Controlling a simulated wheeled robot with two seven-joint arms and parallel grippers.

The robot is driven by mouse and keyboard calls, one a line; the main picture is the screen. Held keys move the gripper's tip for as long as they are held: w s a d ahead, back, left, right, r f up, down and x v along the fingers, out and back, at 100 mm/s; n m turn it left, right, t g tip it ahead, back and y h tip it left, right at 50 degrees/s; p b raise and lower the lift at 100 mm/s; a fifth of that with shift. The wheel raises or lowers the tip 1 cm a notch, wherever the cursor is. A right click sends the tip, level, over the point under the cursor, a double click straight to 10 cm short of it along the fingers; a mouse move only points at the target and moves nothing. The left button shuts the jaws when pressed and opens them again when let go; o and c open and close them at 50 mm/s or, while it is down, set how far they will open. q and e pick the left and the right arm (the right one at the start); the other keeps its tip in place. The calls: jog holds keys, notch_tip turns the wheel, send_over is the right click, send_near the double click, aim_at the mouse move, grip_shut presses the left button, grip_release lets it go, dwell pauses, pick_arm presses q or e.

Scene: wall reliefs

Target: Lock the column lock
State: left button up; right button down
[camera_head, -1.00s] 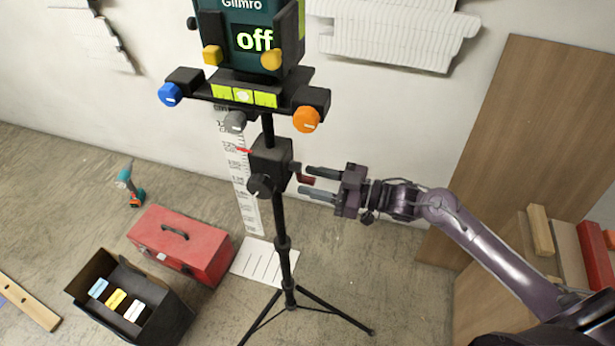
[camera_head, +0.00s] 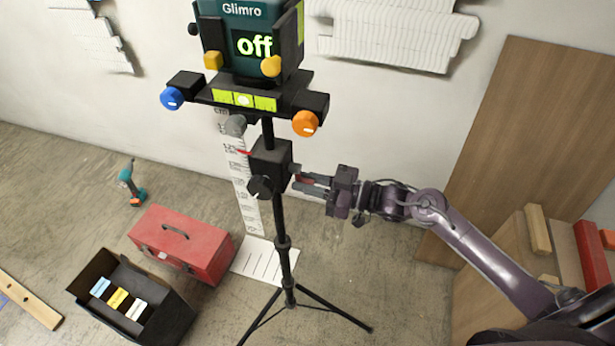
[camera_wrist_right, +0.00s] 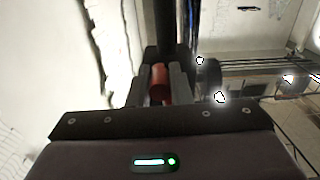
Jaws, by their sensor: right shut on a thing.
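The column lock shows as a red handle (camera_head: 307,180) on the right side of the black block (camera_head: 270,165) on the tripod column. In the right wrist view the red handle (camera_wrist_right: 160,86) sits between the two fingers. My right gripper (camera_head: 304,181) comes in from the right, and its jaws are shut on the red handle. The fingers hide part of the handle in the head view. A black knob (camera_head: 260,188) is on the front of the block. My left gripper is not in view.
The device (camera_head: 250,40) on top reads "off", above a bar with a blue knob (camera_head: 171,98) and an orange knob (camera_head: 305,123). A red toolbox (camera_head: 180,245), an open black box (camera_head: 165,320) and a drill (camera_head: 132,183) are on the floor. Wooden boards (camera_head: 530,130) lean at the right.

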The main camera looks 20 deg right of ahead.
jog(key=shift+s+a+r+m+p, duration=0.25)
jog(key=shift+s+m+p, duration=0.05)
jog(key=shift+m+p, duration=0.65)
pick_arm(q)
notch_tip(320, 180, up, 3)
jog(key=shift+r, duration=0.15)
pick_arm(e)
jog(key=shift+s+f+m, duration=0.15)
jog(key=shift+f+m, duration=0.1)
jog(key=shift+f, duration=0.05)
jog(key=c, duration=1.3)
grip_release()
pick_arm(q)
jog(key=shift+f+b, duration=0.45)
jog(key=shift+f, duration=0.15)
pick_arm(e)
jog(key=v, duration=0.7)
jog(key=shift+s+d, duration=0.25)
